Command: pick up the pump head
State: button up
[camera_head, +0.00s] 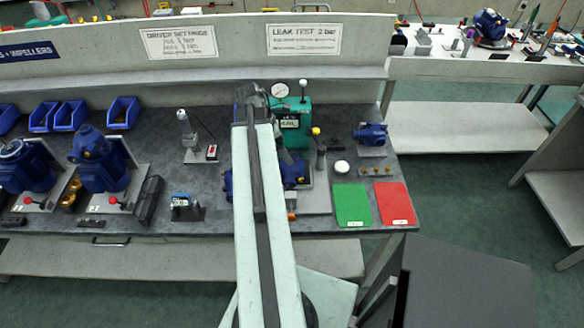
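I cannot tell for sure which part is the pump head. A small blue pump part (371,134) sits on a grey block at the right of the dark bench. Another blue part (292,171) is mostly hidden behind my arm, by a metal plate. My arm reaches up the middle of the picture over the bench. My gripper (250,96) is at its far end, left of the teal test unit and apart from the small blue part at right. Its fingers cannot be made out, so its opening and any hold are hidden.
The teal test unit (296,124) with a gauge stands behind my arm. A green mat (352,205) and a red mat (394,204) lie at the front right. Blue pumps (100,165) stand at left, with blue bins (71,115) behind. A driver stand (190,140) stands left of my arm.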

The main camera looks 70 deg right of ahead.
jog(key=b+x, duration=0.6)
jog(key=x, duration=0.1)
jog(key=shift+f+b, duration=0.3)
jog(key=shift+f, duration=0.15)
jog(key=shift+r, duration=0.2)
jog(key=c, duration=1.5)
notch_tip(320, 180, up, 16)
jog(key=p, duration=1.6)
jog(key=shift+s, duration=0.1)
